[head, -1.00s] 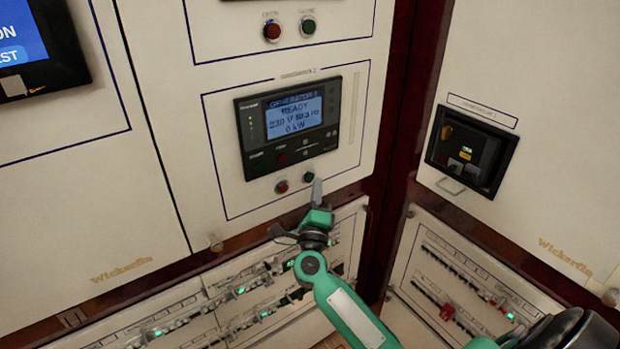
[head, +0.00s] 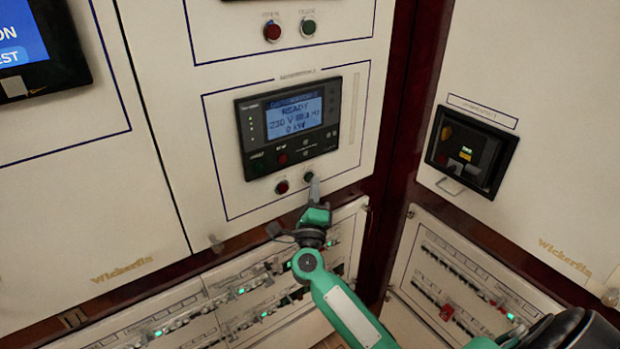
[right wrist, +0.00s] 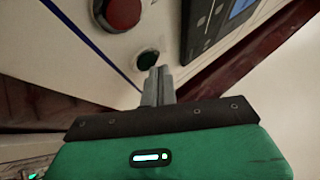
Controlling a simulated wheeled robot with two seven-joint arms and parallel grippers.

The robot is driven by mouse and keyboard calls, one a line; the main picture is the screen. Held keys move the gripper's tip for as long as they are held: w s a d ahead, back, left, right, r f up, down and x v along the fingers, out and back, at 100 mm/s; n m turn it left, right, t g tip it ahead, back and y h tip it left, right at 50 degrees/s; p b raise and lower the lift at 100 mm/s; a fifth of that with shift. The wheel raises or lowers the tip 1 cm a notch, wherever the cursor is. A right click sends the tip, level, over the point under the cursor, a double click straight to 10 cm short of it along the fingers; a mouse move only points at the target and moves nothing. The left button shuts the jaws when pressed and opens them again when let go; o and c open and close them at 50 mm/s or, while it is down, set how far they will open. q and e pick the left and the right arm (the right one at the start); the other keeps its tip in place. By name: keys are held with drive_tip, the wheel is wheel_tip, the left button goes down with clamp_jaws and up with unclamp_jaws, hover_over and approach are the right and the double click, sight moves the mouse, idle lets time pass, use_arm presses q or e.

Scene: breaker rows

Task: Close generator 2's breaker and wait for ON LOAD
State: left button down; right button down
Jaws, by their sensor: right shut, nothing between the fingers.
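The generator 2 controller (head: 290,125) is on the middle panel. Its blue screen (head: 294,117) reads READY, about 230 V, and 0 kW. Below it are a red button (head: 282,187) and a green button (head: 308,177). My right gripper (head: 315,184) is shut and empty, its fingertips at the lower right edge of the green button. In the right wrist view the shut fingers (right wrist: 159,78) overlap the lower edge of the green button (right wrist: 147,58); I cannot tell whether they touch it. The red button (right wrist: 122,12) is up and left there. My left gripper is out of view.
Another red button (head: 272,31) and green button (head: 309,27) sit on the panel above. A breaker unit (head: 470,150) is in the right cabinet. Breaker rows (head: 240,290) with green lights run below. A dark red post stands between the cabinets.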

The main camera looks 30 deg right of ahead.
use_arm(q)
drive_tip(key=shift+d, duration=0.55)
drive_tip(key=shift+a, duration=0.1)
